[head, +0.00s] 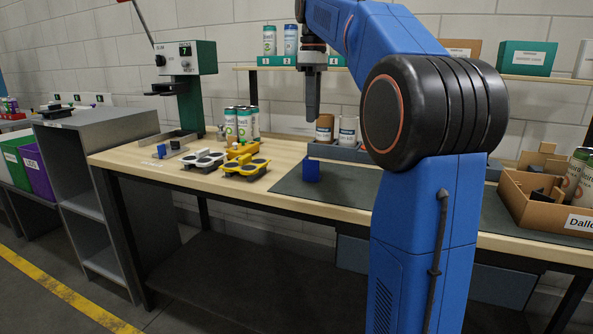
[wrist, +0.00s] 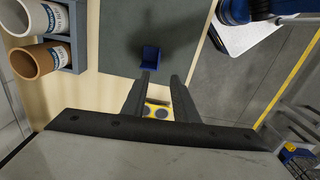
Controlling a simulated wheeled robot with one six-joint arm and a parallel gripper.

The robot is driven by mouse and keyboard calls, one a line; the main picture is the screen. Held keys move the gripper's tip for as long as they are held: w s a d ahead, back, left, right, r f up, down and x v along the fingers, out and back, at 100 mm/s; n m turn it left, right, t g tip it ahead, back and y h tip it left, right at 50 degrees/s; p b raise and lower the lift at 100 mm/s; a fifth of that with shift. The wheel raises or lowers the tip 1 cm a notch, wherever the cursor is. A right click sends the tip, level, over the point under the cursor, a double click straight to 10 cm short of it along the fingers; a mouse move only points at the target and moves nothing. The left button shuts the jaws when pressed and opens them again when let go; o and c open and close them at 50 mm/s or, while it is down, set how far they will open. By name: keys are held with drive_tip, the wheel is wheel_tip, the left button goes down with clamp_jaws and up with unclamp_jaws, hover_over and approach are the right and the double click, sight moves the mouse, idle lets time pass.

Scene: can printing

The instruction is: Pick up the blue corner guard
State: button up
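The blue corner guard (head: 311,168) stands on the dark grey mat (head: 340,186) near the mat's left end. It also shows in the wrist view (wrist: 150,57), ahead of the fingertips and slightly left of midway between them. My gripper (head: 312,115) points down above the bench, higher than the guard and apart from it. In the wrist view my gripper (wrist: 159,76) has its two fingers spread, with nothing between them.
A grey holder (head: 345,153) with a brown and a white can stands behind the mat. Yellow and white pieces with dark round pads (head: 243,168) lie to the left. A cardboard box (head: 538,205) stands at the right. The mat around the guard is clear.

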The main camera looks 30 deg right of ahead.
approach(309, 181)
drive_tip(key=shift+s+d+f, duration=0.15)
drive_tip(key=shift+s+d, duration=0.05)
drive_tip(key=shift+w+a+f, duration=0.1)
drive_tip(key=shift+w+f, duration=0.05)
drive_tip(key=shift+f, duration=1.25)
drive_tip(key=shift+w+f, duration=0.1)
drive_tip(key=shift+f, duration=1.25)
clamp_jaws()
